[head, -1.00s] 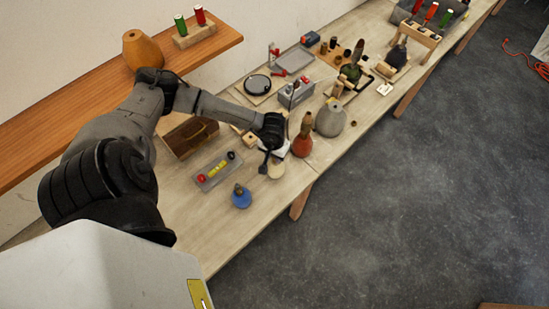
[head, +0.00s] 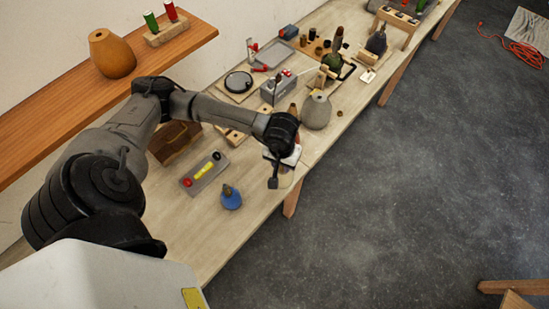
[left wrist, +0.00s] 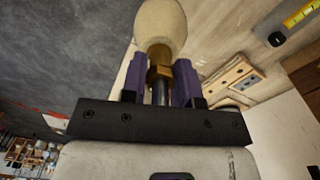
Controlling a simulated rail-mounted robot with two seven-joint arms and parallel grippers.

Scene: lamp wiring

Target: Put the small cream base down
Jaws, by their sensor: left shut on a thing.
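My left gripper (head: 275,178) is over the table near its front edge. In the left wrist view, its purple fingers (left wrist: 160,82) are shut on the brass neck of the small cream base (left wrist: 160,25). The cream base's rounded body points away from the gripper. In the head view the cream base (head: 286,179) shows only in part beside the gripper. I cannot tell whether it touches the table. My right gripper is not in view.
A blue base (head: 231,199) stands to the left, and a grey base (head: 317,111) stands beyond the gripper. A wooden box (head: 174,142) is behind. Bare tabletop (head: 200,235) lies in front.

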